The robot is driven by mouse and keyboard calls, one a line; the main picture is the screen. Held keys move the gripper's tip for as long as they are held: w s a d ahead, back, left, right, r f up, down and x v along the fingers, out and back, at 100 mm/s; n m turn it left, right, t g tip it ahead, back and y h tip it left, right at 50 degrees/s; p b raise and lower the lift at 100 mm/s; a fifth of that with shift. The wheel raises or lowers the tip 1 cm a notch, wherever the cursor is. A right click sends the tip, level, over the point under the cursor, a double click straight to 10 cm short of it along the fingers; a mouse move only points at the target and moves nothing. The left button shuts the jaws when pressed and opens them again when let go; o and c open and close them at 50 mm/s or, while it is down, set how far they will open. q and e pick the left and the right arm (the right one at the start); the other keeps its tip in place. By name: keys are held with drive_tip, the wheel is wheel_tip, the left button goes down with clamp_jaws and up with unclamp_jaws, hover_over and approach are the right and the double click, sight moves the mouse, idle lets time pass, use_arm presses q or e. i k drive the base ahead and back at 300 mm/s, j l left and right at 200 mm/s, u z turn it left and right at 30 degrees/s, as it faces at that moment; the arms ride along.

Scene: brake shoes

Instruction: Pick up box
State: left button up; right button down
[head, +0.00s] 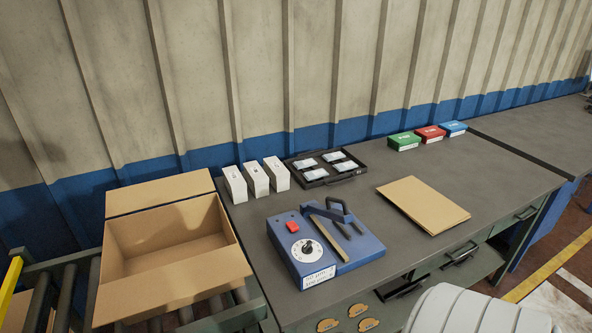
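An open cardboard box (175,277) stands on a roller conveyor at the left, its flaps folded outward and its visible inside empty. A flat tan cardboard piece (423,204) lies on the right part of the grey workbench. Three upright white boxes (255,178) stand in a row at the back left of the bench. Small green (404,141), red (431,134) and blue (453,128) boxes lie in a row at the back right. The frame does not show which box the task names. Neither of my grippers is in view.
A blue device (325,248) with a dial, red button and lever sits on the workbench (378,271). A black tray (323,180) with several clear packets lies behind it. The roller conveyor (72,296) adjoins the bench. A ribbed wall runs along the back.

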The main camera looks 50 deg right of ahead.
sight(257, 179)
drive_tip(key=z, duration=1.25)
